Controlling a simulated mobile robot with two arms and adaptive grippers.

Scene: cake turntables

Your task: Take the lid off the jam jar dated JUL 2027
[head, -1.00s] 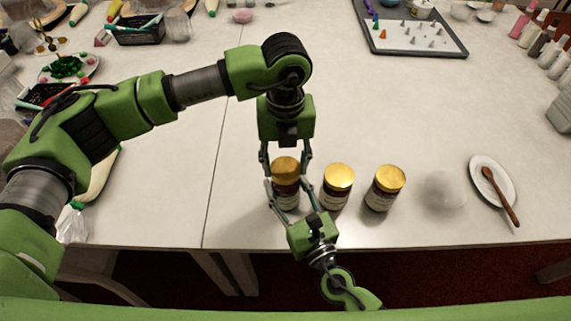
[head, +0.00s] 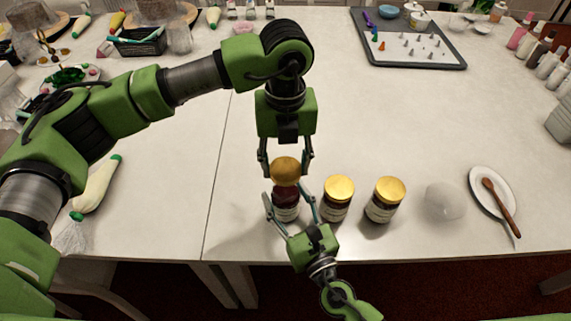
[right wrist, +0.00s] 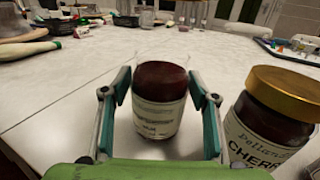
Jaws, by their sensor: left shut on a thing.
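Three jam jars stand in a row near the table's front edge. My left gripper (head: 286,172) points down and is shut on a gold lid (head: 286,165), just above the left jar (head: 286,212). In the right wrist view that jar (right wrist: 160,100) is upright and lidless, with dark red jam and a pale label whose date I cannot read. The middle jar (head: 336,205) and right jar (head: 384,205) wear gold lids.
The middle jar stands close to my right gripper. A whitish round object (head: 445,201) and a white plate (head: 480,178) with a wooden spoon (head: 502,208) lie to the right. A grey tray (head: 440,65) is at the back. The table's middle is clear.

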